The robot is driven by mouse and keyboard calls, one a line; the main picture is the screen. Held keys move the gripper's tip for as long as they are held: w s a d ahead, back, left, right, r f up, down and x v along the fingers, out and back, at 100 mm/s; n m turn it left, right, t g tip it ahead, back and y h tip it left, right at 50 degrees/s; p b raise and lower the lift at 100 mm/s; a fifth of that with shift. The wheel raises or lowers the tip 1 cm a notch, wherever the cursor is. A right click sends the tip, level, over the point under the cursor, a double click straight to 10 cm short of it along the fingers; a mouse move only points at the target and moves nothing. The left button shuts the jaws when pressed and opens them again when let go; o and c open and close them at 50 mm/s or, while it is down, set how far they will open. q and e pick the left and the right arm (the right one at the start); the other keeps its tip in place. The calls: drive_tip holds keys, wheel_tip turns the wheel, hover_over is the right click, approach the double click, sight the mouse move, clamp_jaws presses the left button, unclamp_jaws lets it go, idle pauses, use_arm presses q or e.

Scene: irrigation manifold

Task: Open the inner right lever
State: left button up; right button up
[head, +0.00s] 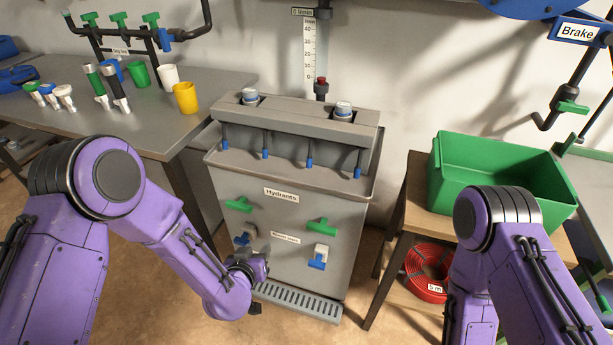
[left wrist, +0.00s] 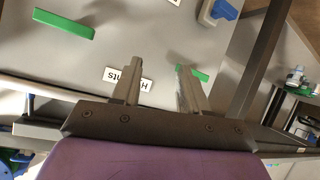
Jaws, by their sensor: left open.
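The grey hydrants cabinet (head: 229,268) carries two green levers, left (head: 238,205) and right (head: 322,226). Below each is a blue lever on a white mount, left (head: 242,238) and right (head: 317,262). My left gripper (head: 258,272) is low in front of the cabinet, below the left blue lever. In the left wrist view, upside down, its fingers (left wrist: 158,68) are open and empty. The left green lever (left wrist: 201,74) shows partly behind one finger; contact cannot be told. The right green lever (left wrist: 63,24) is clear of the fingers. The left blue lever (left wrist: 222,9) shows at the top. My right gripper is out of view.
A slotted grate (head: 297,301) sticks out at the cabinet's foot. A green crate (head: 500,165) stands on a wooden stand to the right, with a red hose coil (head: 428,272) below. A grey table (head: 150,130) with cups and tubes is at left.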

use_arm(q)
drive_tip(key=w+d+r+m+t+h+b, duration=0.2)
drive_tip(key=w+d+r+t, duration=0.1)
drive_tip(key=w+d+r, duration=0.3)
drive_tip(key=m+t+h+b, duration=0.2)
approach(309, 161)
drive_tip(key=shift+w+d+f, duration=0.2)
drive_tip(key=shift+w, duration=0.25)
drive_tip(key=x, duration=0.9)
drive_tip(key=shift+w, duration=0.4)
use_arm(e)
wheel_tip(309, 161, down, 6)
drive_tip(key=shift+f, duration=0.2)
use_arm(q)
drive_tip(key=shift+r, duration=0.1)
clamp_jaws()
